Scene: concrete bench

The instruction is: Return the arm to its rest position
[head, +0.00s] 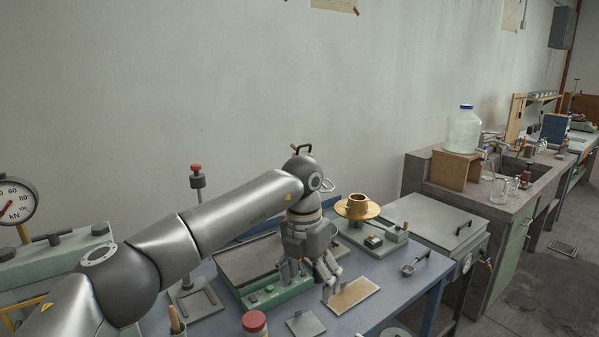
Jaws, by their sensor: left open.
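My left arm comes in from the lower left and reaches over the blue bench (390,293). My left gripper (309,286) points down near the bench's middle, with its fingers apart and nothing seen between them. It hangs in front of a tray-like device with a pale green base (282,291), and a tan rectangular plate (353,295) lies just to its right. Whether the fingertips touch anything is unclear. My right gripper does not show.
A brass funnel-like piece (357,207) stands on a device behind the gripper. A metal scoop (415,263) lies to the right. A red-lidded jar (254,323) stands at the front. A dial gauge (16,202) is at far left. The air above the bench's right side is free.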

